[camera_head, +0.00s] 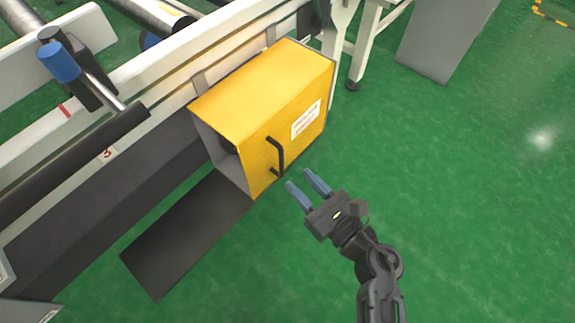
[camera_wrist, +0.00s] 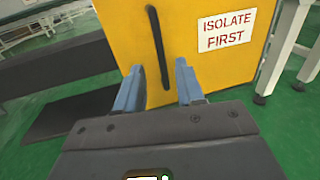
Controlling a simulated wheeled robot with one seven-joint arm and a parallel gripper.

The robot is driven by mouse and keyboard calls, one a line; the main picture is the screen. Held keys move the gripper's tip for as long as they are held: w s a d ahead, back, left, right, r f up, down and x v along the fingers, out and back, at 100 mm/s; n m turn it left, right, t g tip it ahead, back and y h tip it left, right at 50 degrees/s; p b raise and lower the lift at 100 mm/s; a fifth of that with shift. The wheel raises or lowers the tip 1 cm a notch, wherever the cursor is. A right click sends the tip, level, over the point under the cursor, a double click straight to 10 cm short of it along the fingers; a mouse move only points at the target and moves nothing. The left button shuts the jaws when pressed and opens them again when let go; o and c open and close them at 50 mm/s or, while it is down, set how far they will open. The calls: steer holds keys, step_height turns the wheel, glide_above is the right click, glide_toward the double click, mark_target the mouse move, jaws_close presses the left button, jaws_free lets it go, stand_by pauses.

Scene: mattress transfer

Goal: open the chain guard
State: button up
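The chain guard (camera_head: 262,88) is a yellow box on the side of the conveyor frame. Its front face carries a black bar handle (camera_head: 279,157) and a white label. In the wrist view the guard (camera_wrist: 115,28) fills the upper middle, with the handle (camera_wrist: 158,45) upright and the label reading "ISOLATE FIRST" (camera_wrist: 227,30). My gripper (camera_head: 304,182) is open, with two blue fingers pointing toward the guard. It is just in front of and below the handle. In the wrist view the handle's lower end lies between the fingertips (camera_wrist: 160,75); I cannot tell whether they touch anything.
The white conveyor frame (camera_head: 165,68) runs behind the guard. A dark panel (camera_head: 185,235) lies below and left of it. A blue-capped part (camera_head: 60,62) stands at upper left. A grey panel (camera_head: 445,38) is at upper right. The green floor (camera_head: 450,210) on the right is clear.

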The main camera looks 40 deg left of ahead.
steer(key=x, duration=0.6)
steer(key=shift+a+b, duration=0.15)
steer(key=shift+b, duration=0.25)
steer(key=shift+c, duration=0.5)
jaws_close()
